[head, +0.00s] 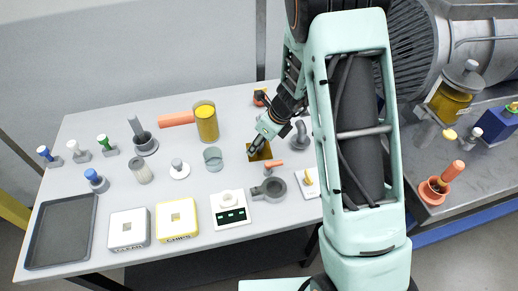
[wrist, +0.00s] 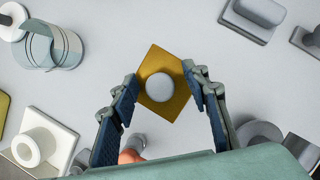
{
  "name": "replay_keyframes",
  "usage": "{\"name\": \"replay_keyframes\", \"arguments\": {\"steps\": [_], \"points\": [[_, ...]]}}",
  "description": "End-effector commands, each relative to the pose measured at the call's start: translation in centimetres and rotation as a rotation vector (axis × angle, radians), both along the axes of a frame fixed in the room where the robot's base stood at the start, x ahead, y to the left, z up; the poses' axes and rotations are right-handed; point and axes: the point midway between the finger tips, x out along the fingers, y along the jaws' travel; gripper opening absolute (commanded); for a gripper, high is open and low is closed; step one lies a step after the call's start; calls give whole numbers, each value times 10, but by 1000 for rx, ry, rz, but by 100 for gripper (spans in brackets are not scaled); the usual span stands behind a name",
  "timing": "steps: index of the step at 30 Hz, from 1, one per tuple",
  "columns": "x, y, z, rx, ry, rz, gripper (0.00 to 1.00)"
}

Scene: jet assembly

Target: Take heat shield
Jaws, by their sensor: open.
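A gold, angular plate with a pale round knob at its middle, likely the heat shield (head: 256,154), lies on the white table in the head view, partly hidden by my gripper (head: 259,143). In the wrist view the gold plate (wrist: 156,108) is centred between my open fingers. My gripper (wrist: 163,86) has one finger on each side of the plate and its knob. The fingers appear close to the plate's side corners. I cannot tell whether they touch it or how high they are.
An orange-handled item (head: 273,164) and a grey pan (head: 270,187) stand close in front of the plate. A scale (head: 231,215), a clear beaker (head: 213,159) and a yellow cylinder (head: 206,124) are to the left. A dark tray (head: 44,263) lies at far left.

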Motion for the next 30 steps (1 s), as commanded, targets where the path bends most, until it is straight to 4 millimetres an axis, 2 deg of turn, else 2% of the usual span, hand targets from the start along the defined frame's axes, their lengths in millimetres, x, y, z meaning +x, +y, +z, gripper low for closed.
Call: {"name": "replay_keyframes", "arguments": {"steps": [5,16,25,30], "points": [[0,0,1,0,0,0,42],[0,0,1,0,0,0,1],[0,0,3,0,-1,0,0],[1,0,17,1,-4,1,0]]}}
